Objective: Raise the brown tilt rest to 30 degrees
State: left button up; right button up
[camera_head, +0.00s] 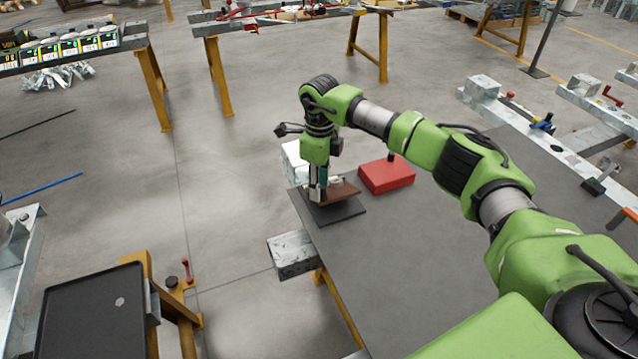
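The brown tilt rest (344,191) stands on a dark flat base (343,211) near the far left corner of the grey table (425,255). Its brown plate looks slightly tilted, but the angle is too small to read. My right gripper (318,197) points down at the left side of the brown plate, at or very close to its edge. The fingers are small and partly merge with the rest, so I cannot tell whether they are open or touching it. My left gripper is not in view.
A red box (386,175) sits just right of the rest, and a white block (294,162) stands behind my gripper. A black tray (92,318) is at the lower left. The front part of the grey table is clear. A metal beam with clamps lies at right.

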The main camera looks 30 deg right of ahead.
notch_tip(320, 180, up, 12)
dwell(0.5)
